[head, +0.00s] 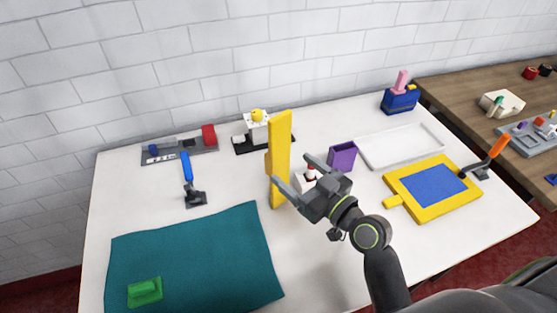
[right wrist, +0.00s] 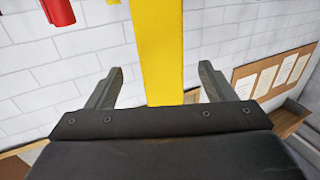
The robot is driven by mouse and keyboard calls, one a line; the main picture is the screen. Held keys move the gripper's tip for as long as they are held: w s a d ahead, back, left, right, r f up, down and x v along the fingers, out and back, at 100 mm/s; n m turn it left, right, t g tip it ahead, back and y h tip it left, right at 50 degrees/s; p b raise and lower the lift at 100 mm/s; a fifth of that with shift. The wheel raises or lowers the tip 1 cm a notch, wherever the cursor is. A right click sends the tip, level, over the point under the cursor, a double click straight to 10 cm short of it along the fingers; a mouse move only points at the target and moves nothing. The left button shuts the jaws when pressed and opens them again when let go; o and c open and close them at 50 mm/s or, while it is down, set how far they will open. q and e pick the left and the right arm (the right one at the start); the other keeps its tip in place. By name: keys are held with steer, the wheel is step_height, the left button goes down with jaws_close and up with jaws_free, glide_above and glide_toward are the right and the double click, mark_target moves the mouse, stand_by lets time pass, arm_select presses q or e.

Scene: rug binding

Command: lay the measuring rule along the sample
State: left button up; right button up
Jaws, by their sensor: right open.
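The measuring rule appears to be the long yellow bar (head: 280,140), standing upright near the middle of the white table. It also shows in the right wrist view (right wrist: 160,45), between the two fingers with a gap on each side. My right gripper (head: 290,168) is open beside the bar, and nothing is gripped. I cannot tell for sure which piece is the sample: a teal cloth (head: 200,262) lies flat at the front left, and a blue panel (head: 434,186) lies in a yellow frame at the right. My left gripper is not in view.
A green block (head: 145,291) sits on the teal cloth. A blue-handled tool (head: 188,172) lies behind it. A purple cup (head: 342,156) and a white tray (head: 402,146) stand right of the bar. An orange-handled tool (head: 495,152) is by the frame. White bricks wall the back.

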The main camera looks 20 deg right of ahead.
steer(key=x, duration=0.2)
steer(key=shift+w+a, duration=0.15)
steer(key=shift+w, duration=0.2)
steer(key=p+x, duration=0.2)
steer(key=x, duration=0.2)
steer(key=shift+w+a+r+p, duration=0.15)
steer(key=shift+r+p, duration=0.1)
steer(key=shift+p, duration=0.15)
steer(key=shift+w+a+f, duration=0.1)
steer(key=shift+w+a, duration=0.05)
steer(key=shift+w, duration=0.2)
steer(key=c, duration=1.2)
step_height(320, 180, up, 10)
steer(key=shift+f+p, duration=0.1)
steer(key=shift+p, duration=0.5)
steer(key=shift+c, duration=0.2)
steer(key=n+y, duration=0.1)
glide_toward(282, 125)
steer(key=shift+s+d+f+g, duration=0.1)
steer(key=shift+s+f+g, duration=0.1)
steer(key=shift+f, duration=0.7)
steer(key=shift+s+d+f+g, duration=0.1)
steer(key=shift+s+f, duration=0.05)
steer(key=shift+f, duration=0.75)
